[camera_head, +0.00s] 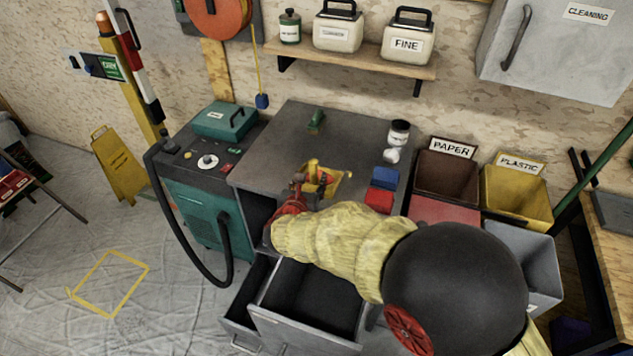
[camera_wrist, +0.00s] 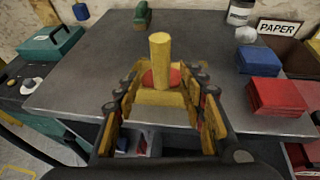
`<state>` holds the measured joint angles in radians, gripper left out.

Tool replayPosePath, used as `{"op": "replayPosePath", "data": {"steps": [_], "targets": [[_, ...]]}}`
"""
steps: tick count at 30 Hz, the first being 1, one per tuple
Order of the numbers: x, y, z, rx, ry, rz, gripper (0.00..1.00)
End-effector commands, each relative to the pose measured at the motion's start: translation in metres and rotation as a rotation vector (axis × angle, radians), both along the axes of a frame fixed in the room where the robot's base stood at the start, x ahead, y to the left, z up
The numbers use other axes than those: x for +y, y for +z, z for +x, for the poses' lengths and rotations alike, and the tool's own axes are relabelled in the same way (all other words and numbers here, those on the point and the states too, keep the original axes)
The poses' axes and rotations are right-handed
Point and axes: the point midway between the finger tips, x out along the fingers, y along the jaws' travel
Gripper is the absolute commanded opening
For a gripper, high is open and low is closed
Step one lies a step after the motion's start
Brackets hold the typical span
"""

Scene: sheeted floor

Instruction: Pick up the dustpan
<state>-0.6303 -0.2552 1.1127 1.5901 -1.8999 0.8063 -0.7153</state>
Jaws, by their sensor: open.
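The yellow dustpan (camera_head: 333,181) rests on the grey worktop (camera_head: 270,150), partly hidden by my gripper (camera_head: 311,186). In the wrist view its thick yellow handle (camera_wrist: 160,50) points away from me and up the picture, with a red part at its base. My gripper (camera_wrist: 161,88) is open, with one finger on each side of the dustpan's near part. I cannot tell whether either finger touches it.
A green brush (camera_head: 316,121) lies farther back on the worktop. Open drawers (camera_head: 310,295) stick out below the front edge. Bins (camera_head: 447,175) stand at the right.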

Motion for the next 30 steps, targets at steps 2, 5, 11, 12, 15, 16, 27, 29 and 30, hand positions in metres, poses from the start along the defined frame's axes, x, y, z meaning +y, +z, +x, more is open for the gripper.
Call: {"op": "replayPosePath", "data": {"steps": [2, 5, 11, 12, 15, 16, 27, 29, 30], "targets": [[-0.005, -0.005, 0.013, -0.001, -0.004, 0.0, 0.41], [-0.008, -0.009, 0.026, 0.0, -0.003, 0.0, 0.41], [-0.01, -0.012, 0.037, 0.0, -0.002, 0.0, 0.41], [-0.01, -0.012, 0.038, 0.0, -0.001, 0.001, 0.41], [-0.009, -0.012, 0.037, 0.0, -0.001, 0.001, 0.41], [-0.009, -0.012, 0.037, 0.0, -0.001, 0.001, 0.41], [-0.009, -0.012, 0.037, 0.0, -0.001, 0.001, 0.21], [-0.009, -0.012, 0.037, 0.0, -0.001, 0.001, 0.17], [-0.009, -0.012, 0.037, 0.0, -0.001, 0.001, 0.15]]}}
